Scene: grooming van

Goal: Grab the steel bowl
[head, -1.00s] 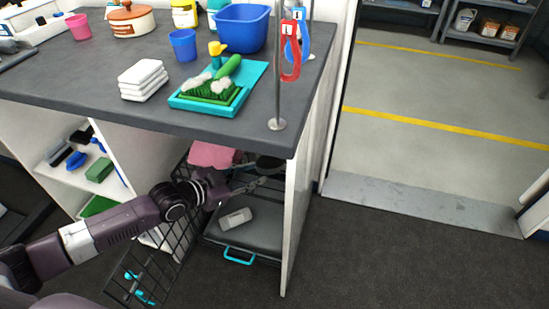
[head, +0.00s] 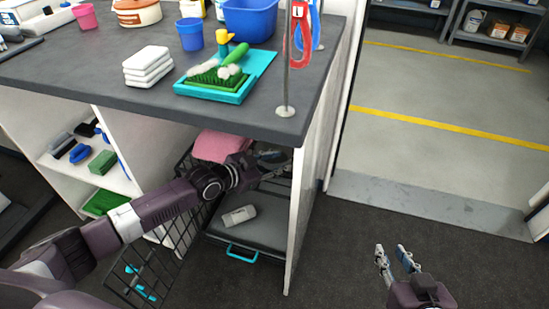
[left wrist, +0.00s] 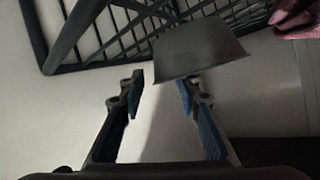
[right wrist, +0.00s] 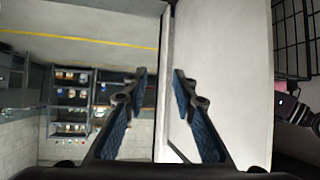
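The steel bowl shows in the left wrist view as a grey tapered shape (left wrist: 202,50) on a pale surface, beside dark wire bars. My left gripper (left wrist: 160,82) is open and empty, with the bowl just beyond its fingertips, towards the right finger. I cannot tell whether that finger touches it. In the head view my left gripper (head: 268,160) reaches into the compartment under the counter, and the bowl is hard to make out there. My right gripper (head: 394,257) is open and empty over the floor at the lower right; it also shows in the right wrist view (right wrist: 160,76).
A wire crate door (head: 160,262) hangs open by the compartment. A pink folded cloth (head: 218,146) and a grey case with a teal handle (head: 262,234) are inside. The white side panel (head: 303,210) bounds the right. The counter (head: 120,93) overhangs. Floor at right is clear.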

